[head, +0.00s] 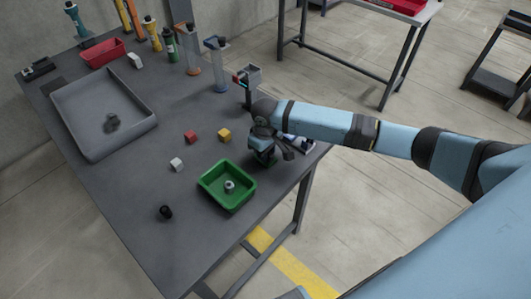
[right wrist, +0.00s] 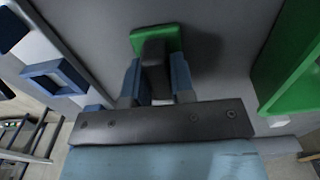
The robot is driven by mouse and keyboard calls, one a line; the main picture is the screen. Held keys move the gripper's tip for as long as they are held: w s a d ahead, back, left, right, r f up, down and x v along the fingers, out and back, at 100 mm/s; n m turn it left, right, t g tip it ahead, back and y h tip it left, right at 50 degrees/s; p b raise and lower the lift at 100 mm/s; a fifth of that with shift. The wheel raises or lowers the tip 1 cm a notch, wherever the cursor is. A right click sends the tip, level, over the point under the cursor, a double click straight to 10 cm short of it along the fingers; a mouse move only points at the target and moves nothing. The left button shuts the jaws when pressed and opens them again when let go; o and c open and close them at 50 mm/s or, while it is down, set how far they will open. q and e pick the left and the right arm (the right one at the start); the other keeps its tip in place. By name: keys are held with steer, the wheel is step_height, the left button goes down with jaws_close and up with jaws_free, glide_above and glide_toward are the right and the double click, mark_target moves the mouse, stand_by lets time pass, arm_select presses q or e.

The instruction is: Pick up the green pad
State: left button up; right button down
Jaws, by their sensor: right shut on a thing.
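The green pad (right wrist: 157,38) shows in the right wrist view, just past my fingertips, with a dark block-like part in front of it. My right gripper (right wrist: 155,78) is shut on this dark part, one blue finger on each side. In the head view, my right gripper (head: 266,153) is low over the right side of the table, and the pad is mostly hidden under it. I cannot tell whether the pad touches the table. My left gripper is in neither view.
A green tray (head: 213,196) with a small metal part in it stands close beside the gripper. Red (head: 190,136), yellow (head: 224,134) and white (head: 177,165) cubes lie left of it. A large grey tray (head: 63,110) is further left. A blue square frame (right wrist: 55,76) is near.

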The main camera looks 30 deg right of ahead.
step_height(320, 180, up, 20)
steer(key=p, duration=0.1)
steer(key=c, duration=1.8)
jaws_free()
steer(key=shift+f, duration=0.1)
